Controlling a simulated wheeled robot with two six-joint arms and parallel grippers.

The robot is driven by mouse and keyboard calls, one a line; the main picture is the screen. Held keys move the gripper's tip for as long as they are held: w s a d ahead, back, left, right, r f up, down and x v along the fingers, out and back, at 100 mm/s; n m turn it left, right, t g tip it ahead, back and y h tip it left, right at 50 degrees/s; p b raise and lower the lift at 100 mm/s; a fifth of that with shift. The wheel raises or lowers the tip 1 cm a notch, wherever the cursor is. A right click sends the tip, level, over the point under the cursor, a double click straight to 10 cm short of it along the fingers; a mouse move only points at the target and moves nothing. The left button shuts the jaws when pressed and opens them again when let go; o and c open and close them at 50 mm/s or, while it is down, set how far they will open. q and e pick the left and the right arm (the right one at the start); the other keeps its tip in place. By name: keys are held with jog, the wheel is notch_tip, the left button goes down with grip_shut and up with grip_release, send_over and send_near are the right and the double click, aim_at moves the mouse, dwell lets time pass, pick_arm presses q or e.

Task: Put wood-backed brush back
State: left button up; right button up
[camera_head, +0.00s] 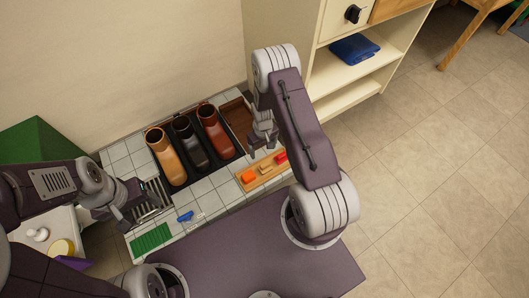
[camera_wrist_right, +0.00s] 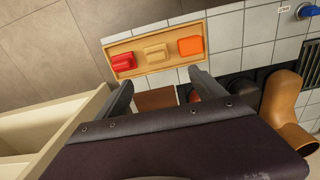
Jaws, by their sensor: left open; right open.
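A tan, wood-coloured piece, which looks like the wood-backed brush (camera_wrist_right: 155,53), lies in the middle of a shallow wooden tray (camera_wrist_right: 125,42), between a red piece (camera_wrist_right: 122,62) and an orange one (camera_wrist_right: 190,46). The tray also shows in the head view (camera_head: 242,184) on the tiled top. My right gripper (camera_head: 262,146) is open and empty, above the tiles between the tray and a brown box; its two fingers show apart in the right wrist view (camera_wrist_right: 162,88). My left gripper (camera_head: 128,208) is open near a metal rack, with nothing visible in it.
A blue item (camera_head: 185,216) and a green mat (camera_head: 151,238) lie nearer. A cream shelf (camera_head: 345,85) stands behind my right arm.

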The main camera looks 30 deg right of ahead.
jog(key=s+a+r, duration=0.2)
jog(key=a+r, duration=0.1)
jog(key=r, duration=0.9)
jog(key=s+a+r+m+t, duration=0.1)
jog(key=s+a+r, duration=0.2)
jog(key=s+r, duration=0.8)
jog(key=shift+a+r, duration=0.35)
jog(key=shift+r, duration=0.15)
